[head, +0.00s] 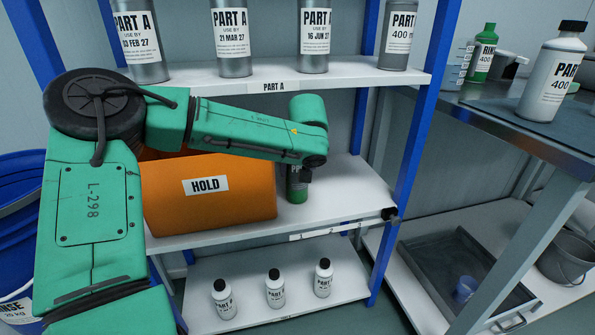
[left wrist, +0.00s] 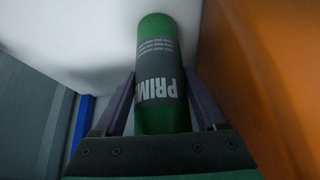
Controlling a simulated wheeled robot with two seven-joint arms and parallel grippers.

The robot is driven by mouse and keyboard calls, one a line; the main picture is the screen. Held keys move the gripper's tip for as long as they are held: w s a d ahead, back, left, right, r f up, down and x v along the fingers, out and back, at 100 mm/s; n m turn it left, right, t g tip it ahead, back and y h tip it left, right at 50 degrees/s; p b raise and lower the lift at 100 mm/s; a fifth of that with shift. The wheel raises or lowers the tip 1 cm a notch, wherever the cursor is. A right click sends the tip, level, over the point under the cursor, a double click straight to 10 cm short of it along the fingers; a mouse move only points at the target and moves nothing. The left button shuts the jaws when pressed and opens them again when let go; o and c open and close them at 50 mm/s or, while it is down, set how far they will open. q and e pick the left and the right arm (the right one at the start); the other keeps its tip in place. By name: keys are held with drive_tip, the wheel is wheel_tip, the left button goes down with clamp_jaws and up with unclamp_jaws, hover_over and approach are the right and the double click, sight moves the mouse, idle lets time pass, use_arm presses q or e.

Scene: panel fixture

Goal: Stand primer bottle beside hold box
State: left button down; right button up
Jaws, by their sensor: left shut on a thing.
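The orange hold box (head: 210,200), with a HOLD label, stands on the middle shelf of the rack. The green primer bottle (head: 297,185) with a dark label is just right of the box, upright at the shelf, mostly hidden by my left arm. In the left wrist view, the primer bottle (left wrist: 160,70) lies between the two fingers of my left gripper (left wrist: 163,115), which is shut on it. The hold box (left wrist: 255,80) shows at the right there, apart from the bottle. I cannot tell whether the bottle's base touches the shelf. My right gripper is not in view.
Grey Part A bottles (head: 234,45) stand on the shelf above. Several small white bottles (head: 275,290) stand on the shelf below. A blue rack post (head: 412,140) bounds the right side. The middle shelf (head: 345,195) is clear right of the bottle.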

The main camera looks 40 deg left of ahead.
use_arm(q)
unclamp_jaws()
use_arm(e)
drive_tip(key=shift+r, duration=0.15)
use_arm(q)
drive_tip(key=shift+r, duration=0.15)
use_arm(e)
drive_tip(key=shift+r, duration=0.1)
use_arm(q)
drive_tip(key=p+v, duration=0.3)
drive_tip(key=v, duration=0.4)
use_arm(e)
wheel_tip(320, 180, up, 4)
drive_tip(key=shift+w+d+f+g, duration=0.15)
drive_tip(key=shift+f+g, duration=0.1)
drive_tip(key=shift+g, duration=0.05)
use_arm(q)
drive_tip(key=shift+s+d+r, duration=0.1)
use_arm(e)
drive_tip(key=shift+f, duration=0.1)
